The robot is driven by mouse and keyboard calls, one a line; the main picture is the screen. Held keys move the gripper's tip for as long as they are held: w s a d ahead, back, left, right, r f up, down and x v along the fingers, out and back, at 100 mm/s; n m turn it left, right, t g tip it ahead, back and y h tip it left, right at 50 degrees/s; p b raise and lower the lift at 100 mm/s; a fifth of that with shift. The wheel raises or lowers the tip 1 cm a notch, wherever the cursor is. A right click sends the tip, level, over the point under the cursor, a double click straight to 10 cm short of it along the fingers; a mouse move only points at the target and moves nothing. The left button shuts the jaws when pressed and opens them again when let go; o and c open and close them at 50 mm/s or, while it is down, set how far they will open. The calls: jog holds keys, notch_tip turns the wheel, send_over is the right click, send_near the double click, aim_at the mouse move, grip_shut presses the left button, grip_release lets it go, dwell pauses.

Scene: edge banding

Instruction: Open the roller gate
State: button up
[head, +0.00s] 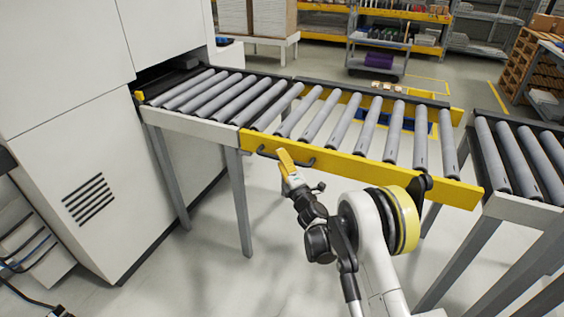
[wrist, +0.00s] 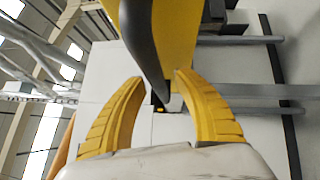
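The roller gate (head: 360,168) is a section of grey rollers with yellow side rails, lying level between two fixed conveyor parts in the head view. A dark bar handle (head: 308,163) sits on its near yellow rail, towards the left end; it also shows in the wrist view (wrist: 146,50). My gripper (head: 284,158) is at the left part of this handle. In the wrist view its two yellow fingers (wrist: 156,78) are apart, with the handle's dark end showing in the gap. I cannot tell whether the fingers touch it.
A white machine cabinet (head: 60,130) stands at the left, with a fixed roller section (head: 215,92) coming out of it. Another roller conveyor (head: 525,160) adjoins at the right. Grey legs (head: 238,200) stand below. The floor in front is clear; a shelf cart (head: 380,50) stands behind.

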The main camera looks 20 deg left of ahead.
grip_shut()
jog(key=shift+r, duration=0.1)
jog(key=d+r+m+t+p, duration=0.25)
jog(key=d+r+p, duration=0.25)
jog(key=r, duration=0.9)
jog(key=s+d+r+m+t+h+p, duration=0.15)
jog(key=d+r+m+p, duration=0.25)
jog(key=r, duration=1)
jog(key=w+d+r+m+t+y+p, duration=0.1)
jog(key=d+r+m+t+p, duration=0.3)
jog(key=r, duration=1.1)
jog(key=s+d+r+m+t+h+p, duration=0.1)
jog(key=d+r+m+h, duration=0.4)
jog(key=d, duration=0.6)
jog(key=s+d+r+m+t+h+p, duration=0.1)
jog(key=d+r+m+h+p, duration=0.3)
jog(key=d+r, duration=0.4)
jog(key=s+d+r+m+t+h+p, duration=0.1)
jog(key=d+r+m+h, duration=0.4)
jog(key=d, duration=1)
jog(key=shift+d+r+m+t+h+p, duration=0.4)
jog(key=shift+r+m+t+p, duration=0.25)
jog(key=shift+r+p, duration=0.6)
